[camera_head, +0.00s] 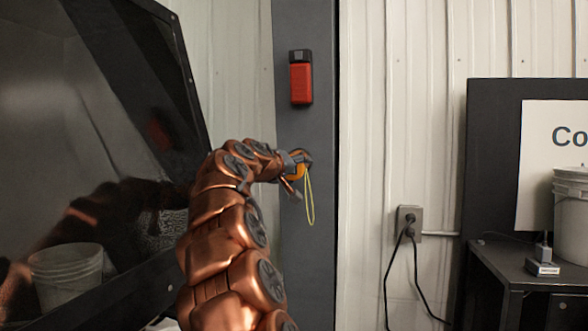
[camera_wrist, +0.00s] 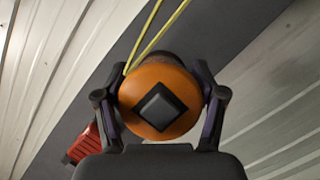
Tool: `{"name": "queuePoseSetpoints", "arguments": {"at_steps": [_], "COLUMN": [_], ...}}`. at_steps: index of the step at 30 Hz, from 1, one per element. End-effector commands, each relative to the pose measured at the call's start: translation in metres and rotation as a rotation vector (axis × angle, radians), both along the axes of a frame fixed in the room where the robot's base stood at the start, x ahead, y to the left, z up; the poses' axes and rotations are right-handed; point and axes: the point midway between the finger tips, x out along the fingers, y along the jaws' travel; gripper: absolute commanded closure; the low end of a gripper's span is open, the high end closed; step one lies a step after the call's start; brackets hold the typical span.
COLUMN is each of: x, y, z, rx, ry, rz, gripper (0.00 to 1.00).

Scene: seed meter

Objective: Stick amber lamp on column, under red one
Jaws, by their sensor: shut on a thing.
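The amber lamp (camera_wrist: 140,84) is round and orange with a dark square on its near face and a yellow cord looped from it. My gripper (camera_wrist: 160,100) is shut on it, one finger on each side. In the head view my gripper (camera_head: 296,164) holds the lamp (camera_head: 298,172) in front of the grey column (camera_head: 288,130), below the red lamp (camera_head: 301,82). The cord hangs down. The red lamp is fixed upright on the column; part of it shows at lower left in the wrist view (camera_wrist: 84,145). I cannot tell whether the amber lamp touches the column.
A dark glossy panel (camera_head: 95,100) stands close on the left of my arm. A wall outlet (camera_head: 409,221) with black cables is right of the column. A dark desk (camera_head: 520,275) with a white bucket (camera_head: 572,215) stands at right. The column below the lamp is bare.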

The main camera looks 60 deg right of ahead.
Motion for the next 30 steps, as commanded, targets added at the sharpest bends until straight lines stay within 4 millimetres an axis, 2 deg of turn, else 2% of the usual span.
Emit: {"name": "queuePoseSetpoints", "arguments": {"at_steps": [6, 15, 30], "x": [0.005, 0.011, 0.013], "y": [-0.019, -0.035, -0.039], "z": [0.003, 0.007, 0.005], "rx": [0.003, -0.001, 0.001], "ry": [0.001, -0.001, 0.000], "rz": [-0.003, -0.002, -0.002], "gripper": [0.64, 0.64, 0.64]}}
